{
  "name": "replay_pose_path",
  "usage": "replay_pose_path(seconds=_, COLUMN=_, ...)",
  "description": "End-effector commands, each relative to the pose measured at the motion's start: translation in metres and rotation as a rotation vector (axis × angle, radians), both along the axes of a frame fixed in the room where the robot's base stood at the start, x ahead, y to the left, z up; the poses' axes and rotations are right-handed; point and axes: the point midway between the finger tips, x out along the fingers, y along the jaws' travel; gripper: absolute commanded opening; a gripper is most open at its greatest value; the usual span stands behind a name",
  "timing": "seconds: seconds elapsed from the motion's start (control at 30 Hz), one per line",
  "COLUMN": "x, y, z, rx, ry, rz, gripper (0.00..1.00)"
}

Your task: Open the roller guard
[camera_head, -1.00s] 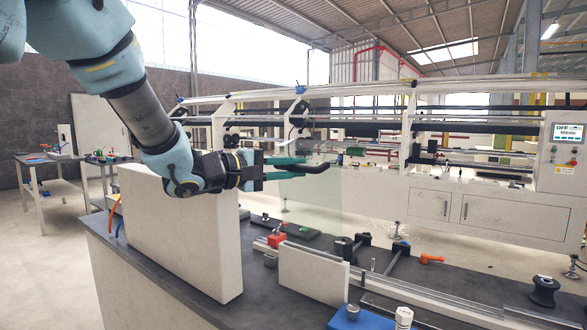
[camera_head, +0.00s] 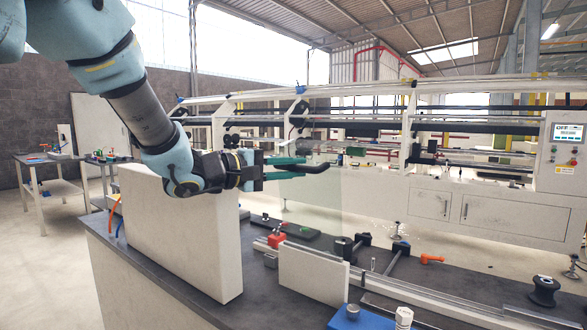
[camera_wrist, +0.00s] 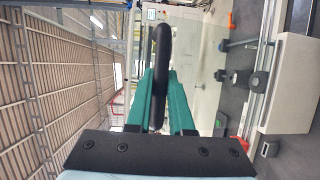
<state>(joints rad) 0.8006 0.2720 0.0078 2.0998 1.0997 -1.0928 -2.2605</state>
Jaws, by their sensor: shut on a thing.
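The roller guard (camera_head: 325,200) is a clear, faintly tinted upright panel above the bench, right of the thick white wall. Its black bar handle (camera_head: 313,168) is at its upper part. My gripper (camera_head: 297,167) is shut on this handle with its green fingers. In the wrist view the handle (camera_wrist: 161,45) runs between the two fingers, and the clear panel shows faintly to its right. The end of the handle toward the palm is partly hidden by the fingers.
A thick white wall (camera_head: 180,235) stands on the dark bench below my wrist. A long white machine (camera_head: 490,205) stands behind. Air above the gripper is clear.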

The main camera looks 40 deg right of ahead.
Motion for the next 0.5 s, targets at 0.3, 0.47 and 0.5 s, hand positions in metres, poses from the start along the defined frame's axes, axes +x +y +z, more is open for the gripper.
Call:
replay_pose_path(seconds=0.3, x=0.000, y=0.004, z=-0.001, rx=-0.012, ry=0.000, rz=0.001, gripper=0.00)
replay_pose_path(seconds=0.47, x=-0.002, y=0.011, z=-0.004, rx=-0.045, ry=-0.010, rz=0.001, gripper=0.00)
replay_pose_path(seconds=0.5, x=-0.003, y=0.011, z=-0.004, rx=-0.046, ry=-0.011, rz=0.001, gripper=0.00)
